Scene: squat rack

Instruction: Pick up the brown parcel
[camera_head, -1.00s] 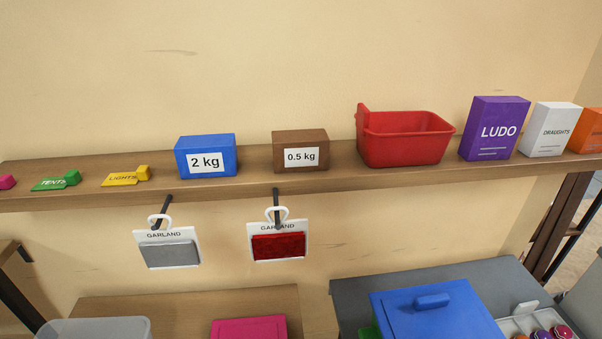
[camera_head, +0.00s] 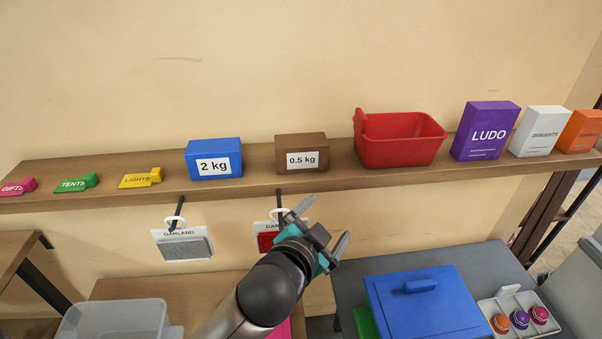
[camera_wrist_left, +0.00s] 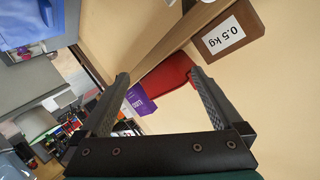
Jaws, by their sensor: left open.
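The brown parcel (camera_head: 301,152), a small box with a white "0.5 kg" label, sits on the wooden shelf between the blue parcel and the red bin. In the left wrist view the brown parcel (camera_wrist_left: 231,32) shows at the upper right, outside the fingers. My left gripper (camera_head: 322,222) is open and empty, below and slightly right of the parcel, in front of the shelf edge. It hides part of the red garland packet. My right gripper is not in view.
The blue "2 kg" parcel (camera_head: 214,158) stands left of the brown one, and the red bin (camera_head: 400,150) stands right. The shelf (camera_head: 262,178) has hooks below its front edge, holding garland packets (camera_head: 186,246). A blue lidded box (camera_head: 425,303) stands lower right.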

